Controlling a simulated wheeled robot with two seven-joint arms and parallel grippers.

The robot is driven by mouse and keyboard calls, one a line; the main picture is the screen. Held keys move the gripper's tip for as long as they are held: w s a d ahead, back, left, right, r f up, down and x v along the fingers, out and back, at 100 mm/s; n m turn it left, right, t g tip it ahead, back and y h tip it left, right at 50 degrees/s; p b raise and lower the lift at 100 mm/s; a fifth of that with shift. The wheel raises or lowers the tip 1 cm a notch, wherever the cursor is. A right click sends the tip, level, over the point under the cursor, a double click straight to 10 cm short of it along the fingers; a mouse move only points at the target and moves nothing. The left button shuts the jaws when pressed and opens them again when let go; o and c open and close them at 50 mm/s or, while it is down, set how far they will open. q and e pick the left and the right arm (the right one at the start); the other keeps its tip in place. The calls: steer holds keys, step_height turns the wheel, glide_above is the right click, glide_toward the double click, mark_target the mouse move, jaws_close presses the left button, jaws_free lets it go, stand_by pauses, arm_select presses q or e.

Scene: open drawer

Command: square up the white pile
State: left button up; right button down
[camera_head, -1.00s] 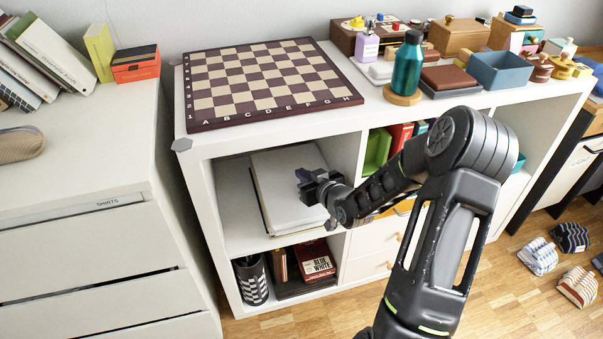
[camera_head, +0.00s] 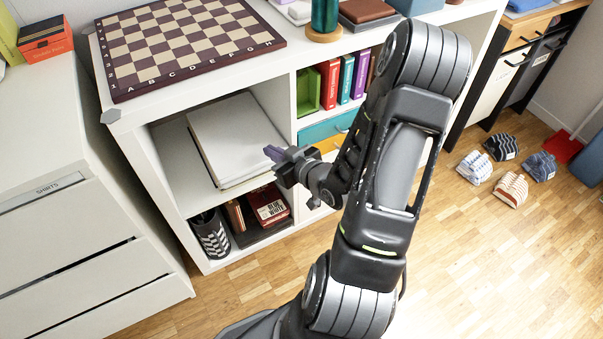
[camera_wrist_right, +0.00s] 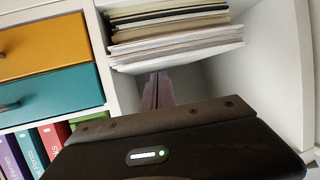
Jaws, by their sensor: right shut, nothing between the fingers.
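The white pile (camera_head: 232,140) of flat sheets or folders lies in the open upper-left compartment of the white shelf unit. In the right wrist view, which looks upside down, the pile (camera_wrist_right: 178,38) shows white, cream and dark layers with uneven, staggered edges. My right gripper (camera_head: 274,153) is shut and empty at the pile's front right corner. Its closed fingers (camera_wrist_right: 157,88) point at the pile in the wrist view; I cannot tell whether they touch it. My left gripper is not in view.
The shelf's divider (camera_head: 271,100) stands right of the pile, with books (camera_head: 345,80) and teal and orange drawers (camera_head: 325,130) beyond. A chessboard (camera_head: 185,45) lies on top. Below are a patterned cup (camera_head: 210,236) and a red box (camera_head: 267,205). A white drawer cabinet (camera_head: 70,230) stands left.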

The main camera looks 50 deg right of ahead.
steer(key=s+a+p, duration=0.1)
steer(key=s+p, duration=0.5)
steer(key=s, duration=0.4)
steer(key=shift+s+a+p, duration=0.15)
steer(key=shift+s+p, duration=0.2)
steer(key=shift+p, duration=0.05)
